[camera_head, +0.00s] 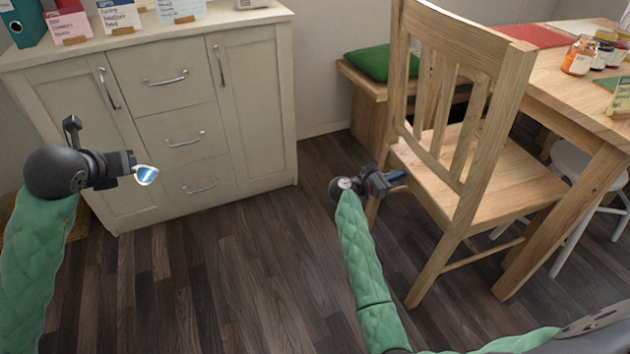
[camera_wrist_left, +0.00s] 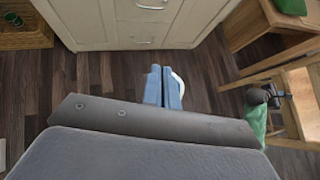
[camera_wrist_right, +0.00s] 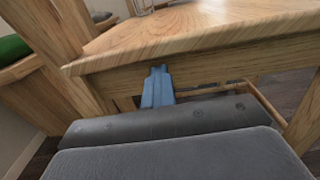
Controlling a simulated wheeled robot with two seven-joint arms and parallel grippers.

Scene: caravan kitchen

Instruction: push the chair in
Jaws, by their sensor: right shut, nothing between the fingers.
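The wooden chair (camera_head: 480,185) stands upright beside the wooden table (camera_head: 570,120), its slatted back towards me. Part of its seat lies near the table's edge and leg. My right gripper (camera_head: 397,176) is shut and empty at the left side of the chair, at about seat height. In the right wrist view its blue fingers (camera_wrist_right: 158,86) point at the rail under the seat (camera_wrist_right: 190,45); I cannot tell whether they touch it.
A cream cabinet (camera_head: 165,110) with drawers stands at the back left. A wooden bench (camera_head: 368,100) with a green cushion (camera_head: 385,60) is behind the chair. A white stool (camera_head: 570,165) is under the table. Jars (camera_head: 580,55) stand on the table. Dark floor (camera_head: 230,270) is clear in the middle.

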